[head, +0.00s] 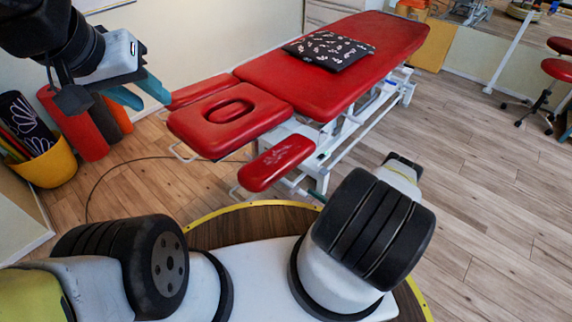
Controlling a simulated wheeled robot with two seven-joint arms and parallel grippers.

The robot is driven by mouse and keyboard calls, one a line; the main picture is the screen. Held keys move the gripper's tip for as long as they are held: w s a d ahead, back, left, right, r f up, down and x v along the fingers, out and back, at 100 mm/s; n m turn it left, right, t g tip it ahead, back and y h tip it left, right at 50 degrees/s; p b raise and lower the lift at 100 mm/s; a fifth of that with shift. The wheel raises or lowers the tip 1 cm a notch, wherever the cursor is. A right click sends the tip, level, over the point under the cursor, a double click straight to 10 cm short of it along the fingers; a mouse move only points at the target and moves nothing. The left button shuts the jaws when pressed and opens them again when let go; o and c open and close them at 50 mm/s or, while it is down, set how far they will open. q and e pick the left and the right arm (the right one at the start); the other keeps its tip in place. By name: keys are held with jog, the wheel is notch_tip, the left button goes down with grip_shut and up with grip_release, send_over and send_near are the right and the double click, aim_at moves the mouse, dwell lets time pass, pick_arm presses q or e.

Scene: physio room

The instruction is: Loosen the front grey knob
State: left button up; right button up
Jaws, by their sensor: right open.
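The red treatment table (330,60) stands ahead on a white frame, with a headrest (229,115) that has an oval face hole at its near end. A small red armrest pad (276,163) hangs lower in front. I cannot make out a grey knob on the frame; it is hidden or too small to tell. My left gripper (140,95) is at the upper left, its teal fingers apart and empty, left of the headrest. My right gripper (317,196) is mostly hidden behind my own arm; only a small dark teal tip shows, below the armrest pad.
A dark patterned pillow (328,50) lies on the table. A yellow bucket (48,163) and red rolls (75,122) stand by the left wall. A red stool (556,70) stands at the far right. The wooden floor (480,150) right of the table is clear.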

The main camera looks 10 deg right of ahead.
aim_at(294, 191)
jog(key=x, duration=0.6)
jog(key=shift+w+a, duration=0.15)
jog(key=shift+w, duration=0.15)
jog(key=c, duration=1.4)
